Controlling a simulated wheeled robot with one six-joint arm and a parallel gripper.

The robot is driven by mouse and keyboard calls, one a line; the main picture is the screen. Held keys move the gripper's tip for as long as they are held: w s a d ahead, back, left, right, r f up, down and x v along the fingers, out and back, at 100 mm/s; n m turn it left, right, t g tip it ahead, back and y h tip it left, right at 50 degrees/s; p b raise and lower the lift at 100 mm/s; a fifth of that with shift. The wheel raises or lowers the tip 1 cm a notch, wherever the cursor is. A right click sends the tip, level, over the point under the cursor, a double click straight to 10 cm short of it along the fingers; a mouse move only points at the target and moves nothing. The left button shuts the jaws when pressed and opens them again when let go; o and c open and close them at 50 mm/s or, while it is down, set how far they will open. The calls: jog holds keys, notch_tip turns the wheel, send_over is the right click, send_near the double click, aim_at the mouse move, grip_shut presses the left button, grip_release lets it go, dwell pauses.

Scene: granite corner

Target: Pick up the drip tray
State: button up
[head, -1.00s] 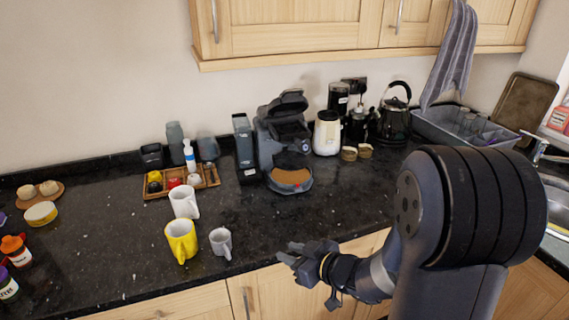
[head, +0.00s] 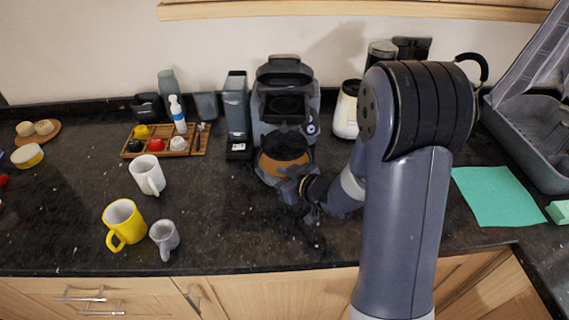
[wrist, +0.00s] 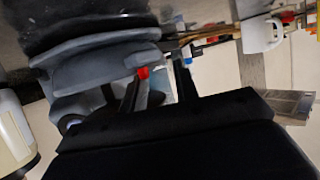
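The drip tray (head: 283,160) is the rounded base with a brown-orange top at the foot of the dark grey coffee machine (head: 285,100). My gripper (head: 291,180) is at the tray's front edge and hides part of it. In the wrist view the two dark fingers of my gripper (wrist: 156,82) stand apart, with a gap between them. The grey-blue rounded parts of the machine (wrist: 105,68) lie just beyond the fingers. I cannot tell whether the fingers touch the tray.
A white mug (head: 147,176), a yellow mug (head: 122,224) and a small grey mug (head: 164,236) stand to the left. A wooden tray (head: 150,151) with small items is behind them. A cream appliance (head: 345,110) is right of the machine. A green cloth (head: 495,196) lies farther right.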

jog(key=shift+x, duration=1.4)
jog(key=shift+s, duration=0.1)
grip_shut()
jog(key=shift+f, duration=0.1)
